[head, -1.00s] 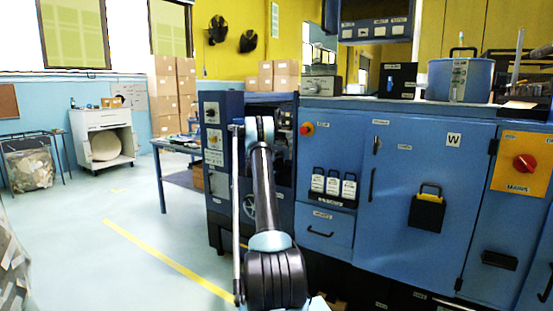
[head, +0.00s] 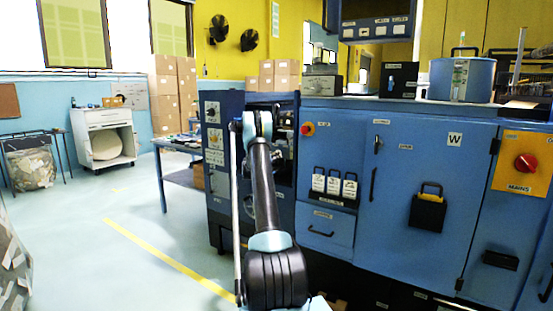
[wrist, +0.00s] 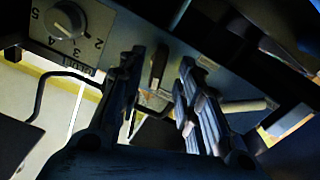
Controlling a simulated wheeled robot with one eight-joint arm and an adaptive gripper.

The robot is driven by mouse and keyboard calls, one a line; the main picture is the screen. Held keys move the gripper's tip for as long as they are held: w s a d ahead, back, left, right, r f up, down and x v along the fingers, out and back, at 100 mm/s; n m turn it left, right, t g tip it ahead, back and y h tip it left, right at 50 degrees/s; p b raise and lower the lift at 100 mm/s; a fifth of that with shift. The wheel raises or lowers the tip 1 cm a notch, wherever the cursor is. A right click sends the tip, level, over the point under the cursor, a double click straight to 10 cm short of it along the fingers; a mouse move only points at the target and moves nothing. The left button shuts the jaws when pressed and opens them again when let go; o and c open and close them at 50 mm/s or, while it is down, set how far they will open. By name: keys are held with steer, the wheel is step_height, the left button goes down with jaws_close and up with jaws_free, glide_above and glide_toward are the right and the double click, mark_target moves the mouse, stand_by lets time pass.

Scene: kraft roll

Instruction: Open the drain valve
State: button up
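In the wrist view my gripper (wrist: 160,88) is open, with a gap between its two dark fingers. A small upright lever (wrist: 159,66), brownish grey, shows in that gap near the fingertips, on the edge of a grey panel. It may be the drain valve's handle, but I see no readable label on it. I cannot tell whether a finger touches it. In the head view my arm reaches to the dark cabinet (head: 215,170) left of the blue cabinets, and the gripper is hidden behind the arm.
A numbered dial (wrist: 68,22) sits on the panel left of the fingers. A pale rod (wrist: 242,106) runs right of them, and a bent dark bar (wrist: 45,85) lies at left.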

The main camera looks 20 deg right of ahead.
steer(key=v, duration=0.8)
steer(key=shift+s+a, duration=0.15)
steer(key=shift+a, duration=0.05)
